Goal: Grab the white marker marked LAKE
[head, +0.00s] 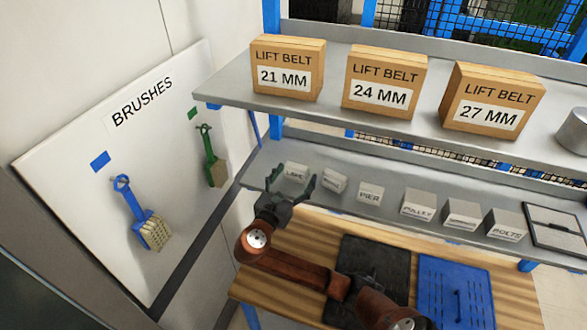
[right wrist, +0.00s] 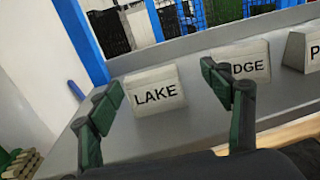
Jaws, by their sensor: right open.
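The white marker marked LAKE (head: 294,172) stands at the left end of the lower grey shelf. It also shows in the right wrist view (right wrist: 155,92), with its black label facing me. My right gripper (head: 291,181) is open in front of it. In the right wrist view its two green fingers (right wrist: 163,98) stand apart, one to each side of the marker, with the marker seen between and beyond them. I cannot tell whether either finger touches it. My left gripper is not in view.
Lift belt boxes (head: 381,82) sit on the upper shelf (head: 225,88). A brushes board (head: 110,170) hangs at left. Black and blue mats (head: 455,290) lie below.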

